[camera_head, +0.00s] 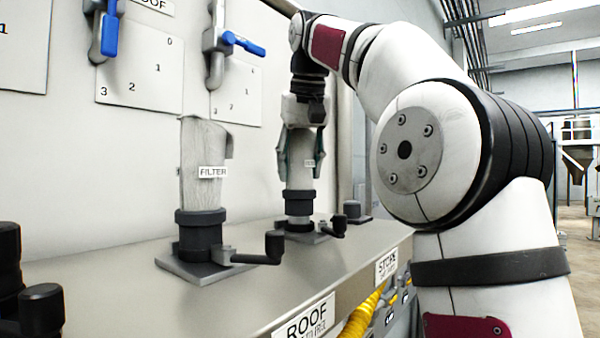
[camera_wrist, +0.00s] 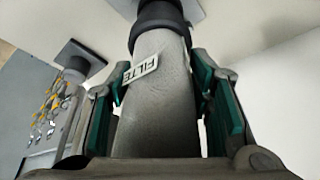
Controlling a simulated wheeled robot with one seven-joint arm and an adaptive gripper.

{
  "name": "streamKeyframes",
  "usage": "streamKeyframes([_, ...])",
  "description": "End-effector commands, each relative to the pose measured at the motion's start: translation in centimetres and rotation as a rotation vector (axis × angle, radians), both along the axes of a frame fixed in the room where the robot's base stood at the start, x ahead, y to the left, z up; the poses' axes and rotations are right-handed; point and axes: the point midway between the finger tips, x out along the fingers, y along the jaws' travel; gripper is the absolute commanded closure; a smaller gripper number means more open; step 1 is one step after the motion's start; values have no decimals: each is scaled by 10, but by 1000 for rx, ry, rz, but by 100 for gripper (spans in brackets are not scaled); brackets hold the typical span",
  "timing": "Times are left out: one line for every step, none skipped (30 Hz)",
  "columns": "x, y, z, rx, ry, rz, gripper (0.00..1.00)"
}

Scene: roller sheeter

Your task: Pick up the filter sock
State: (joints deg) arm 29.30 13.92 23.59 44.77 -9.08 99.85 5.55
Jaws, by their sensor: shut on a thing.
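The filter sock (camera_head: 299,152) is a pale grey cloth sleeve with a white label, upright on the right-hand black collar (camera_head: 299,204). My gripper (camera_head: 299,165) comes down from above with its fingers on either side of the sock. In the wrist view the sock (camera_wrist: 158,95) lies between the green finger pads, and my gripper (camera_wrist: 165,115) is shut on it. The label reads "FILTE", the rest hidden. The sock's lower end meets the dark collar (camera_wrist: 160,22). A second sock labelled FILTER (camera_head: 203,165) stands on the left-hand collar (camera_head: 200,232).
Both collars stand on a metal ledge (camera_head: 120,285), each with a black-knobbed crank, such as the left crank (camera_head: 272,246). Blue-handled levers (camera_head: 240,43) hang on the wall above. Black knobs (camera_head: 40,308) are at the lower left. A short black post (camera_head: 352,210) stands right of my gripper.

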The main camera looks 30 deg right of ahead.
Motion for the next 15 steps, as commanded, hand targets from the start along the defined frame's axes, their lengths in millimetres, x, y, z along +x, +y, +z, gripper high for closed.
streamKeyframes([1, 0, 3, 0, -2, 0, 88])
streamKeyframes([1, 0, 5, 1, -2, 2, 88])
streamKeyframes([1, 1, 7, 1, -1, 3, 88])
streamKeyframes([1, 1, 9, 1, -2, 3, 88])
streamKeyframes([1, 1, 10, 0, -2, 3, 88])
streamKeyframes([1, 0, 12, 1, -2, 2, 88])
streamKeyframes([1, 0, 14, 1, -1, 2, 88])
streamKeyframes([1, 0, 15, 0, -2, 1, 88])
streamKeyframes([1, 0, 17, 0, -2, 1, 88])
streamKeyframes([0, 1, 18, 0, -2, 1, 88])
streamKeyframes([0, 0, 19, 1, -1, 0, 88])
streamKeyframes([-3, -1, 21, -1, -3, -2, 88])
streamKeyframes([-6, -2, 21, -2, -1, -3, 88])
streamKeyframes([-9, -3, 21, -2, -3, -3, 88])
streamKeyframes([-12, -4, 21, -1, -1, -3, 88])
